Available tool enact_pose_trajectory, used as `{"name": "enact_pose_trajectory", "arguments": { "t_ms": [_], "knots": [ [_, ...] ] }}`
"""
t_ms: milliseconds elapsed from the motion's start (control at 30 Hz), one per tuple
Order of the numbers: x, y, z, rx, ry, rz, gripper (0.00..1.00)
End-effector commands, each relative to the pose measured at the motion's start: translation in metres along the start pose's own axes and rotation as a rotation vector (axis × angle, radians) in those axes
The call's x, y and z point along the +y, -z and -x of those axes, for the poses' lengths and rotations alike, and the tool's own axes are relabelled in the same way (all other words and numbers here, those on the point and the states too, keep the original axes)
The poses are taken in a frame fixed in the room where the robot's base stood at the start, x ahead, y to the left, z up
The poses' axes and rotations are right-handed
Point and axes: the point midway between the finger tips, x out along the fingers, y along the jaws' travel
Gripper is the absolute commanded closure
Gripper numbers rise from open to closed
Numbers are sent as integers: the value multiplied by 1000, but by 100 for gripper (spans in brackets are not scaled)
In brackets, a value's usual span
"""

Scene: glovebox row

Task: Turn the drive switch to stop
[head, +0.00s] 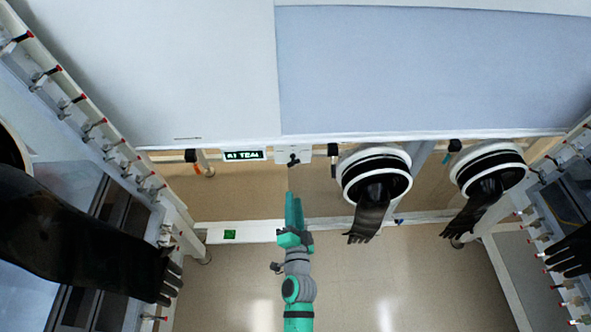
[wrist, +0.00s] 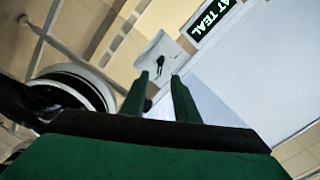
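The drive switch is a small black handle (head: 293,160) on a pale plate (head: 284,150) under the front edge of the glovebox. In the wrist view the black handle (wrist: 160,61) stands on its plate (wrist: 163,48), just beyond the fingertips and roughly between them in the picture. My gripper (head: 294,197) is green and points toward the plate from below in the head view. In the wrist view its two fingers (wrist: 160,76) are apart with nothing held between them. The fingers look clear of the handle. Any markings by the switch are too small to read.
Two round glove ports with black gloves (head: 376,178) (head: 488,170) hang to the right. A large black glove (head: 80,240) reaches in at left. A white rail (head: 245,232) crosses low behind my arm.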

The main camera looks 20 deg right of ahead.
Motion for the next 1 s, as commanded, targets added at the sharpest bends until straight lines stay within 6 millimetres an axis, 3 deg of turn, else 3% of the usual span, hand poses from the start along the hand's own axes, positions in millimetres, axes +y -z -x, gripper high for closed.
{"name": "enact_pose_trajectory", "arguments": {
  "t_ms": [367,700,1000],
  "knots": [
    [-2,10,-36,13,10,-45,72],
    [-2,11,-93,14,10,-41,72],
    [0,13,-122,16,6,-42,72]
  ]
}}
